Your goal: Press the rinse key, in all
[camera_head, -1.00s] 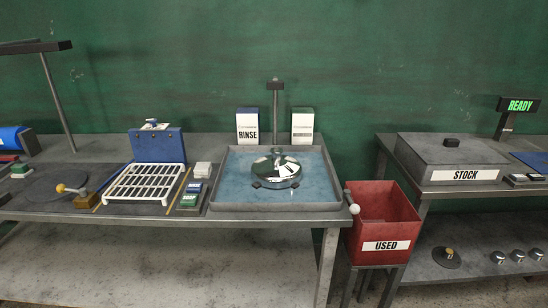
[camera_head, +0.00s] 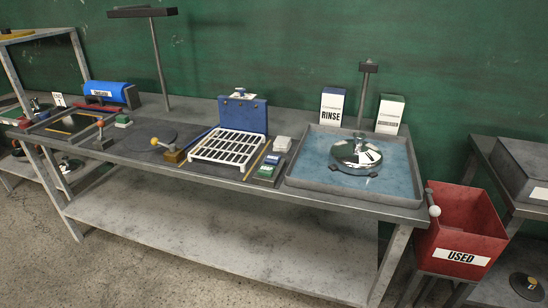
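A white box with a dark blue side, labelled RINSE (camera_head: 331,105), stands upright at the back of the basin. A small block with green, labelled keys (camera_head: 266,172) lies on the bench left of the basin; its lettering is too small to read. I cannot tell which key is the rinse key. The shallow square basin (camera_head: 300,183) holds blue liquid and a shiny domed metal dish (camera_head: 357,152). My gripper is not in view.
A second white box (camera_head: 390,114) stands right of RINSE. A white rack (camera_head: 229,147) with a blue back panel stands left of the keys. A red bin labelled USED (camera_head: 460,222) stands at the bench's right end. The floor (camera_head: 110,260) in front is clear.

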